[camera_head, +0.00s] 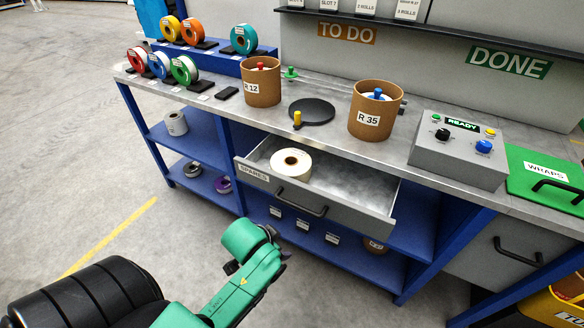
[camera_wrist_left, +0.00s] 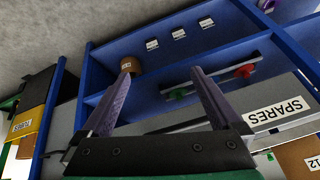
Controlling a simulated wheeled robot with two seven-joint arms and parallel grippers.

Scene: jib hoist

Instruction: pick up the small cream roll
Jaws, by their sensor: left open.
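A cream roll (camera_head: 291,164) with a dark core hole lies flat in the open drawer (camera_head: 350,208) labelled SPARES, towards its left end. My left gripper (camera_head: 280,240) is in front of and below the drawer, apart from the roll; part of it is hidden by its own wrist. In the left wrist view the two fingers (camera_wrist_left: 160,76) are spread, with nothing held between them. The SPARES drawer front (camera_wrist_left: 277,112) shows upside down at the right of that view; the roll does not show there. My right gripper is not in view.
Brown tubs R 12 (camera_head: 262,86) and R 35 (camera_head: 375,113) stand on the bench above the drawer. A grey control box (camera_head: 455,160) stands to the right. Coloured reels stand at the back left. A grey-white roll (camera_head: 176,123) is on the left shelf. The drawer's right part is empty.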

